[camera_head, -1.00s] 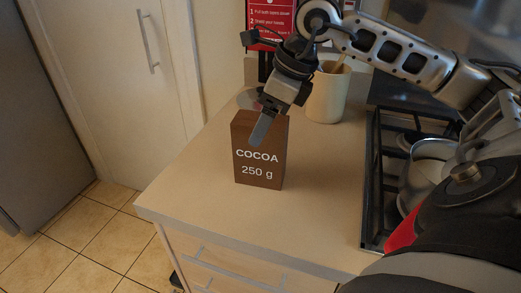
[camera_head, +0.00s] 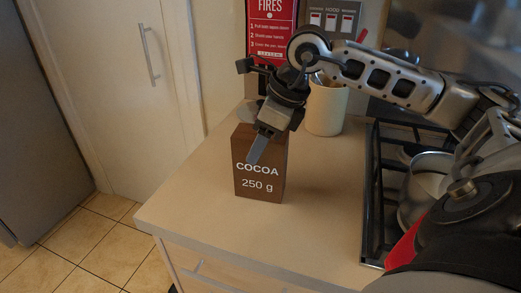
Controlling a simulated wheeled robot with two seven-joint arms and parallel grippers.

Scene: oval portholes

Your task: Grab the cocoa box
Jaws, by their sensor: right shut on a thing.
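The cocoa box (camera_head: 262,185) is brown with white "COCOA 250 g" lettering. It stands upright on the light counter (camera_head: 210,217), left of the hob. My right gripper (camera_head: 256,148) comes down from above and is shut on the upper part of the box. One finger lies across the front face above the lettering; the other finger is hidden behind the box. Whether the box's base touches the counter is hard to tell. My left gripper is not in view.
A cream utensil jar (camera_head: 326,108) stands behind the box to the right. A gas hob (camera_head: 376,200) with a metal pot (camera_head: 424,190) is at the right. A red fire sign (camera_head: 271,30) hangs on the wall. The counter's front is clear.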

